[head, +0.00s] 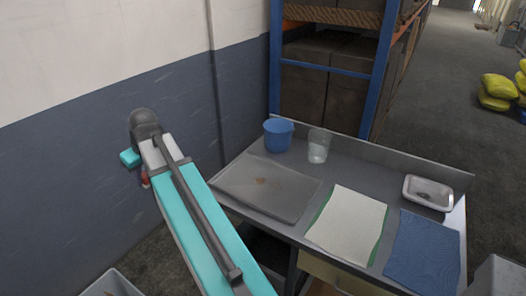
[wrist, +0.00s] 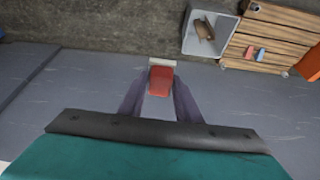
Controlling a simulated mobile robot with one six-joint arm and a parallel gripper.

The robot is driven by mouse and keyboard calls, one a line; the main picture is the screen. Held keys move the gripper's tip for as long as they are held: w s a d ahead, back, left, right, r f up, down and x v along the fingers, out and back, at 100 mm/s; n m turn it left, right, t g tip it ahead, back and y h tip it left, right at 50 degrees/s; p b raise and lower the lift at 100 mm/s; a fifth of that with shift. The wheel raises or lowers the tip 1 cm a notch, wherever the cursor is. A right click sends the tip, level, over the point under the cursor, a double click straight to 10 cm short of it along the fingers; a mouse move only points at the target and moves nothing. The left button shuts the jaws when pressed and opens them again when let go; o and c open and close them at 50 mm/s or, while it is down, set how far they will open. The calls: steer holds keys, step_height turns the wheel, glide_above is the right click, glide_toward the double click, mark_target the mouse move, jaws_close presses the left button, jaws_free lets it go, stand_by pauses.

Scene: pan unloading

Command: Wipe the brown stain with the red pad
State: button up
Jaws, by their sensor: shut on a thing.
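The brown stain (head: 261,182) is a small smear on a flat grey tray or board (head: 232,190) at the left of the metal table. The red pad (wrist: 161,82) sits between the fingers of my gripper (wrist: 160,92) in the wrist view, with a pale strip at its far end. My gripper is shut on it. In the head view a bit of red (head: 145,180) shows beside my arm, left of the table and well apart from the stain. My arm hides most of the gripper there.
A blue bucket (head: 278,134) and a clear cup (head: 318,146) stand behind the tray. A white cloth (head: 347,222), a blue cloth (head: 423,252) and a small metal dish (head: 428,192) lie to the right. A grey bin (wrist: 209,34) and a wooden pallet (wrist: 268,36) are on the floor.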

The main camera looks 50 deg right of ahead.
steer(key=s+d+f+p, duration=0.1)
steer(key=s+d+p, duration=0.1)
steer(key=s+d, duration=0.5)
steer(key=s+d+f+p, duration=0.1)
steer(key=s+d, duration=0.6)
steer(key=d, duration=1.1)
steer(key=s+d+f+n+p, duration=0.1)
steer(key=s+d+p, duration=0.2)
steer(key=s+d, duration=0.4)
steer(key=d, duration=0.5)
steer(key=shift+s+d, duration=0.25)
steer(key=shift+f, duration=0.1)
